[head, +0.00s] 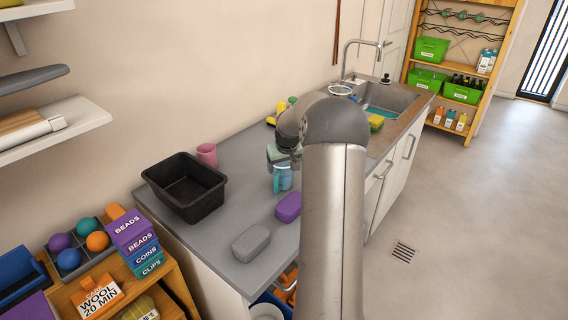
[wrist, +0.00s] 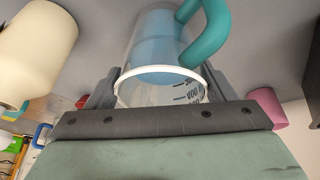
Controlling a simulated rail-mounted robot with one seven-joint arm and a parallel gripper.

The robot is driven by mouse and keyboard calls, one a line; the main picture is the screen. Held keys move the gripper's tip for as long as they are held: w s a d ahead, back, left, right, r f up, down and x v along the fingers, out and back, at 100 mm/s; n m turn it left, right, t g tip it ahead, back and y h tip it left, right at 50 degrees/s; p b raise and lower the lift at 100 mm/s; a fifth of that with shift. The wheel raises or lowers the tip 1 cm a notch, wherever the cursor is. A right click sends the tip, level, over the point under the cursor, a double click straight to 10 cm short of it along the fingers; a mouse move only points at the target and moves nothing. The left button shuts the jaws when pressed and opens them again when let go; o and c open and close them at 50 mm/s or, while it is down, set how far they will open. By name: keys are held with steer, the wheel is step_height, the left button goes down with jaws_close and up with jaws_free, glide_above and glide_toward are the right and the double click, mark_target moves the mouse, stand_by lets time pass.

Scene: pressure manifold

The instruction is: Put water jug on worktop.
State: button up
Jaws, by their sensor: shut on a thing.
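The water jug (wrist: 160,60) is a clear beaker with a white rim, dark volume marks, blue water inside and a teal handle. In the wrist view it sits between the two fingers of my gripper (wrist: 160,90), which is shut on it. In the head view the jug (head: 283,178) shows as a small teal shape just below my gripper (head: 281,163), over the grey worktop (head: 235,215). My arm hides part of the area around it. I cannot tell whether the jug's base touches the worktop.
A black bin (head: 186,190) and a pink cup (head: 207,154) stand left of the jug. A purple block (head: 288,207) and a grey block (head: 251,243) lie nearer the front edge. The sink (head: 390,98) is at the far end. A cream cylinder (wrist: 35,45) is close in the wrist view.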

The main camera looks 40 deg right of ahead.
steer(key=shift+f, duration=0.15)
steer(key=o, duration=1.2)
steer(key=shift+o, duration=0.2)
steer(key=b+v, duration=0.2)
steer(key=v, duration=1)
steer(key=s+a+n+g, duration=0.1)
steer(key=s+a, duration=0.2)
steer(key=a, duration=0.6)
steer(key=s+a+n, duration=0.1)
steer(key=s+a, duration=0.1)
steer(key=a, duration=0.7)
steer(key=s+a+f+n+g+y, duration=0.1)
steer(key=s+a+f, duration=0.2)
steer(key=s+a, duration=0.5)
steer(key=s+a+f+g+y, duration=0.1)
steer(key=s+a+f, duration=0.2)
steer(key=s+a, duration=0.6)
steer(key=s, duration=0.6)
steer(key=shift+s+a+f+n, duration=0.2)
steer(key=shift+a+f+n, duration=0.15)
steer(key=shift+f+n, duration=0.05)
